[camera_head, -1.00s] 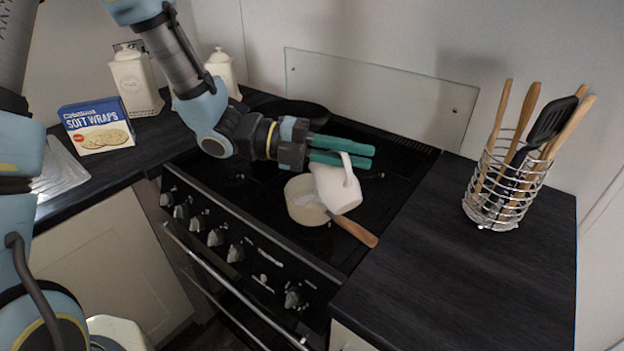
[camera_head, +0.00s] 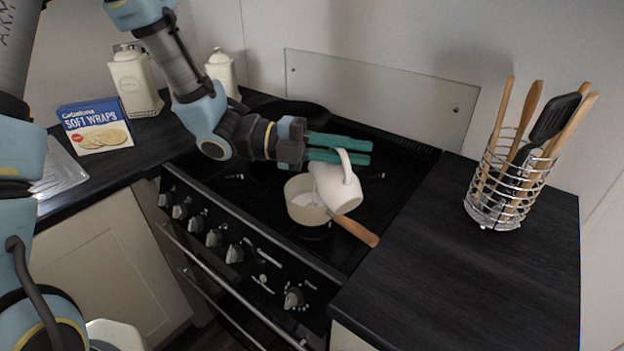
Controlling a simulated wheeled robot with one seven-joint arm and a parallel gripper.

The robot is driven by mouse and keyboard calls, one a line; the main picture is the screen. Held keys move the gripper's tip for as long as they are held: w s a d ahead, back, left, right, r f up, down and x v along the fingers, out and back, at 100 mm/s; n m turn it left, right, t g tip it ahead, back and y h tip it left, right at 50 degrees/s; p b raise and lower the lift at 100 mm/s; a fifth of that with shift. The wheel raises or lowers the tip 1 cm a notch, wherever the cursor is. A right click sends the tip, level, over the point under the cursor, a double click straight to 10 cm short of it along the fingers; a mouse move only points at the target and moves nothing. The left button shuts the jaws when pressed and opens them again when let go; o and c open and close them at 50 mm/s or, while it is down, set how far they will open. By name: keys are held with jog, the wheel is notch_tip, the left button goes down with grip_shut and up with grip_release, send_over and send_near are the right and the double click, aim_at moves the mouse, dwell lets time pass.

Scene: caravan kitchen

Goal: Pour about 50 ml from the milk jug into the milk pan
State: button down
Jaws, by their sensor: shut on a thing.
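The milk jug (camera_head: 338,191) is white with a looped handle. It is held tilted above the right side of the milk pan, its mouth down to the left. My gripper (camera_head: 350,152) has green fingers and is shut on the jug at its handle side. The milk pan (camera_head: 306,216) is cream with a wooden handle (camera_head: 353,227) pointing to the lower right. It stands on the black hob. White milk (camera_head: 308,197) shows inside the pan near the jug's lip. The jug hides part of the pan's rim, and I cannot make out a separate stream.
A dark frying pan (camera_head: 290,112) sits at the back of the hob (camera_head: 395,180), before a glass splashback (camera_head: 380,95). A wire utensil holder (camera_head: 505,190) stands on the right counter, otherwise clear. A wraps box (camera_head: 95,127) and two canisters (camera_head: 137,82) stand at left.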

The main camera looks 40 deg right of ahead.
aim_at(360, 195)
jog(key=shift+w, duration=0.1)
dwell(0.3)
jog(key=shift+s+r+p, duration=0.3)
jog(key=shift+r+p, duration=0.2)
jog(key=shift+p, duration=0.3)
jog(key=s+m+t, duration=0.1)
jog(key=s+f+m+t+y+p, duration=0.1)
jog(key=s+f+m+t, duration=0.1)
jog(key=shift+a+m+y+p, duration=0.3)
jog(key=shift+m+p, duration=0.1)
jog(key=shift+s+f+m+t+b, duration=0.3)
jog(key=shift+s+f+t+b, duration=0.05)
jog(key=shift+t+b, duration=0.1)
jog(key=shift+s+f, duration=0.1)
dwell(0.5)
